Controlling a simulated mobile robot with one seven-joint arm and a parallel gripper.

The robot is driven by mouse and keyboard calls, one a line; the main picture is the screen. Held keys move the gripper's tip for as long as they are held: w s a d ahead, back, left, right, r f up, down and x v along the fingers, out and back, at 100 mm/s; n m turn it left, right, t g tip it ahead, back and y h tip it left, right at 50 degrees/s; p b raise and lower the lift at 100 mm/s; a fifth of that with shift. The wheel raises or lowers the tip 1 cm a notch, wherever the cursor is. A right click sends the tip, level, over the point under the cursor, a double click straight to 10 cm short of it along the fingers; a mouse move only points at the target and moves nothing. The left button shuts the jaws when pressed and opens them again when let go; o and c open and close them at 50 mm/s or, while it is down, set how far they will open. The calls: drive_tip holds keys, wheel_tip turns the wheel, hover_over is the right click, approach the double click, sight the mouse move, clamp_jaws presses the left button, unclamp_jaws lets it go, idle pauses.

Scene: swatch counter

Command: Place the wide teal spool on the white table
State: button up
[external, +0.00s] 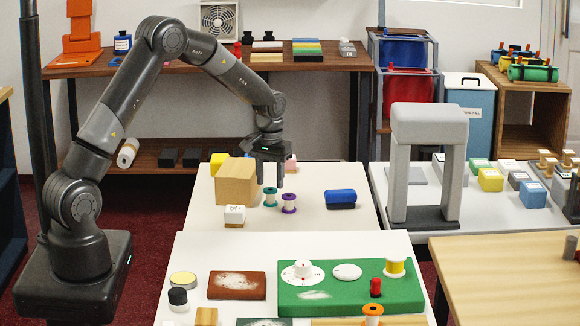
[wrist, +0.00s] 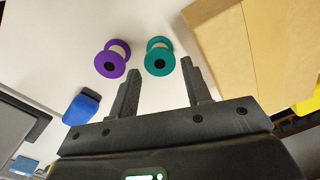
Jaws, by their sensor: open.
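The teal spool (external: 270,198) stands upright on the middle white table (external: 335,180), just left of a purple spool (external: 289,203). In the wrist view the teal spool (wrist: 159,61) appears between my two fingertips, and the purple spool (wrist: 111,60) lies outside the left finger. My gripper (external: 270,184) points down, open and empty, right above or just behind the teal spool. The exact gap between the fingers and the spool is hard to tell. The fingers also show in the wrist view (wrist: 160,67).
A cardboard box (external: 236,184) stands close to the left of my gripper. A white labelled block (external: 235,214) is in front of it, and a blue block (external: 341,198) is to the right. A grey arch (external: 428,125) stands on the right table. The front white table (external: 205,250) holds a green mat (external: 340,297).

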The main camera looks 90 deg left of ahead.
sight(270, 190)
wheel_tip(270, 190, up, 7)
drive_tip(key=s+d+r+m+t+y, duration=0.1)
drive_tip(key=s+d+r+m, duration=0.15)
drive_tip(key=d+r, duration=0.75)
drive_tip(key=s+d+r+m+t, duration=0.1)
drive_tip(key=d+r+m, duration=0.3)
drive_tip(key=d, duration=0.9)
drive_tip(key=s+d+r+m+t, duration=0.1)
drive_tip(key=s+d+m, duration=0.1)
drive_tip(key=s+d, duration=0.6)
drive_tip(key=s+d+r+m+t+h, duration=0.1)
drive_tip(key=s+d+r+m+t, duration=0.1)
drive_tip(key=s+d, duration=0.6)
drive_tip(key=shift+d+m, duration=0.75)
drive_tip(key=shift+m, duration=0.1)
drive_tip(key=shift+o, duration=0.4)
drive_tip(key=shift+s+d+t, duration=0.2)
drive_tip(key=shift+s+t, duration=0.1)
drive_tip(key=shift+s, duration=0.1)
drive_tip(key=o, duration=0.3)
drive_tip(key=shift+s+f, duration=0.15)
